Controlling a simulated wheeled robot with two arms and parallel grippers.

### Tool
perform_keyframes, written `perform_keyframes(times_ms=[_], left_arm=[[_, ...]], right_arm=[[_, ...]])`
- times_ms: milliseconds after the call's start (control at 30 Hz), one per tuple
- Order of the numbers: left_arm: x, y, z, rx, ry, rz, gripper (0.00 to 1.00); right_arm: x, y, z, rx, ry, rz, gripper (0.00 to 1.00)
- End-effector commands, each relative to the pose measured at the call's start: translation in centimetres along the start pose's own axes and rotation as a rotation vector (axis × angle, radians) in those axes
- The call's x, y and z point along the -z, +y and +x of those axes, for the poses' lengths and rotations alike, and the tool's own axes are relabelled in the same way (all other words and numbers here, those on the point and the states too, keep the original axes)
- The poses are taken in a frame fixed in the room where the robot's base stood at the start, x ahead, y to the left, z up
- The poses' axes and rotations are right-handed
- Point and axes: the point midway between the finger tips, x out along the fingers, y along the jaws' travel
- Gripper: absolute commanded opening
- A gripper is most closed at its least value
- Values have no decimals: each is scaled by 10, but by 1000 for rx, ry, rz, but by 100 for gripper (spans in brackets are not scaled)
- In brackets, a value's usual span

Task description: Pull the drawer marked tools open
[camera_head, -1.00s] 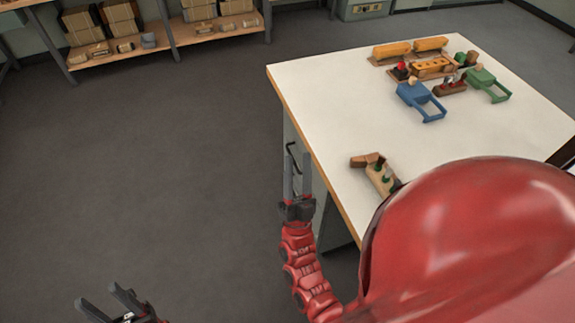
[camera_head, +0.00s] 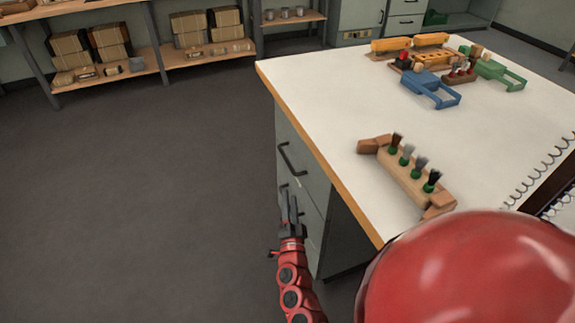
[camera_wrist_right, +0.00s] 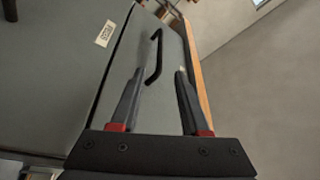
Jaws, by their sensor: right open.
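A grey drawer cabinet (camera_head: 303,145) stands under the worktable; its drawer fronts are closed. An upper black handle (camera_head: 291,158) shows clearly in the head view, and a lower handle is partly hidden behind my right gripper (camera_head: 289,197). That gripper is open and empty, fingers pointing at the cabinet. In the right wrist view, a black bar handle (camera_wrist_right: 156,57) lies ahead between the open fingers of the gripper (camera_wrist_right: 159,74), apart from them. A small pale label (camera_wrist_right: 106,33) is on the drawer front beside it; I cannot read it surely. My left gripper is out of view.
The white tabletop (camera_head: 335,95) has a wooden edge above the drawers. A wooden block with several tufts (camera_head: 405,177) and blue and green fixtures (camera_head: 432,86) are on it. Shelves with boxes (camera_head: 190,35) stand at the back. The floor left of the cabinet is clear.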

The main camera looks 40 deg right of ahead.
Motion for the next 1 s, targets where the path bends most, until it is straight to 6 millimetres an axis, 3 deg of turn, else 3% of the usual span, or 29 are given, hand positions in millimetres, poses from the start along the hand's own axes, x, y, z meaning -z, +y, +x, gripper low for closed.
perform_keyframes(times_ms=[500,733,1000], left_arm=[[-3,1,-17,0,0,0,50],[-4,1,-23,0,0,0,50],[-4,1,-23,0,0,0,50]], right_arm=[[0,0,119,3,3,-1,46],[0,1,142,1,2,-3,46],[1,0,146,0,2,-2,46]])
